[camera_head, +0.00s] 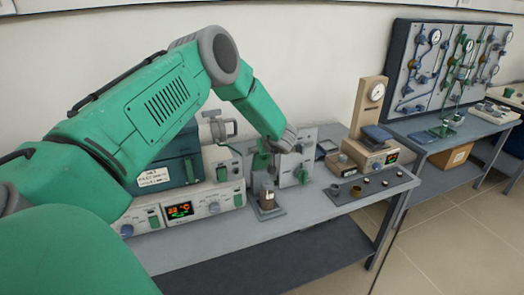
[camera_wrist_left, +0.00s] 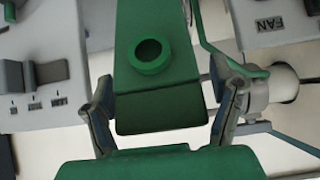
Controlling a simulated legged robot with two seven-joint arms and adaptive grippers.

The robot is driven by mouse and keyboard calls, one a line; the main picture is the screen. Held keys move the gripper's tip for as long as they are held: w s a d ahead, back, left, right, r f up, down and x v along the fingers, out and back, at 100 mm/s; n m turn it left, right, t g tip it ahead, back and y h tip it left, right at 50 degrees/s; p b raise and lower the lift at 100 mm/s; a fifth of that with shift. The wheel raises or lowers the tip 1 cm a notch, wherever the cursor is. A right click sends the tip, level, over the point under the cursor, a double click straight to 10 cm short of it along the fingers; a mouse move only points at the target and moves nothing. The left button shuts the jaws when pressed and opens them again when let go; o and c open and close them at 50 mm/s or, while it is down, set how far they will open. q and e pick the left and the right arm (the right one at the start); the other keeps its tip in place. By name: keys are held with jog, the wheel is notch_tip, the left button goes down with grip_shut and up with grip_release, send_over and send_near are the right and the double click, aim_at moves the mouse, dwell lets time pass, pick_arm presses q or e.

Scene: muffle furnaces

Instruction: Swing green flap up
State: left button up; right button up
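The green flap (camera_wrist_left: 160,100) fills the middle of the left wrist view, a flat panel with a round green collar and dark hole near its upper part. My left gripper (camera_wrist_left: 168,88) is open, with one finger on each side of the flap's lower end. I cannot tell whether either finger touches it. In the head view my green left arm reaches from the left over the furnace bench, and its gripper (camera_head: 263,158) is small and partly hidden behind the arm's end. The flap cannot be made out clearly there. My right gripper is not in view.
A furnace unit with a lit display (camera_head: 179,210) stands under my left arm. A small jar (camera_head: 267,197) sits on a dark plate near the bench's front edge. A gauge post (camera_head: 368,105) and small cups stand to the right. A light panel marked FAN (camera_wrist_left: 270,22) flanks the flap.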

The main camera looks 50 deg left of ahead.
pick_arm(q)
jog(key=r+p, duration=0.1)
jog(key=d+r+p, duration=0.1)
jog(key=r, duration=0.1)
jog(key=shift+s, duration=0.2)
jog(key=shift+s+d+r+p, duration=0.1)
jog(key=shift+d+r+p, duration=0.1)
jog(key=shift+r+p, duration=0.5)
jog(key=shift+s+d+r+p, duration=0.1)
jog(key=shift+d+r+p, duration=0.1)
jog(key=shift+r+p, duration=0.4)
jog(key=s+d+r, duration=0.1)
jog(key=d+r, duration=0.2)
jog(key=r, duration=0.6)
jog(key=shift+s+d+r, duration=0.15)
jog(key=shift+d+r, duration=0.05)
jog(key=shift+r, duration=0.05)
jog(key=v, duration=1.2)
jog(key=shift+f, duration=0.15)
